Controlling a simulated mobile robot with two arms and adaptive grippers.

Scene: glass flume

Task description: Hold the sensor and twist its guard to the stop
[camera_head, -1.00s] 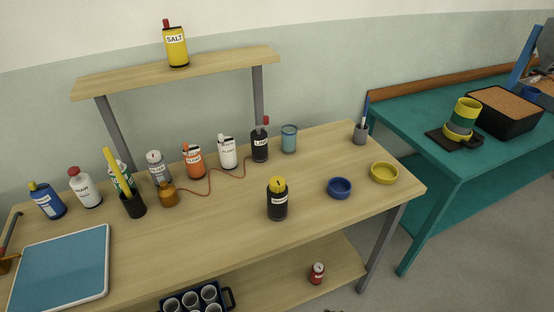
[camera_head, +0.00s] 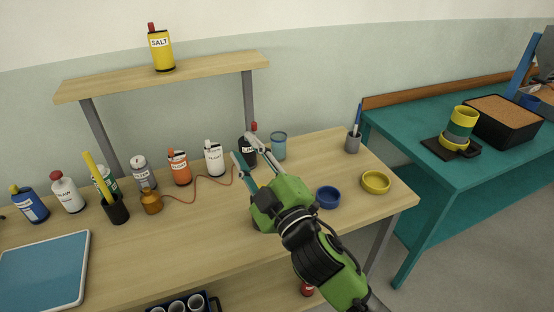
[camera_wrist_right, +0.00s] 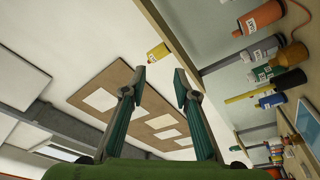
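Which item is the sensor is not certain. A dark canister with a yellow top, on the bench in the earlier head view, is now hidden behind my right gripper. A small brass-coloured body (camera_head: 151,202) with a thin red cable (camera_head: 205,183) stands at the middle left of the bench. My right gripper (camera_head: 244,148) is over the bench, fingers spread and pointing up and back. In the right wrist view the gripper (camera_wrist_right: 160,80) is open with nothing between its fingers. My left gripper is not in view.
Several labelled bottles, including an orange one (camera_head: 179,169), line the bench's rear. A blue bowl (camera_head: 327,197) and a yellow bowl (camera_head: 376,182) stand right of my gripper. A shelf (camera_head: 165,77) holds a yellow salt container (camera_head: 160,51). The bench's front middle is clear.

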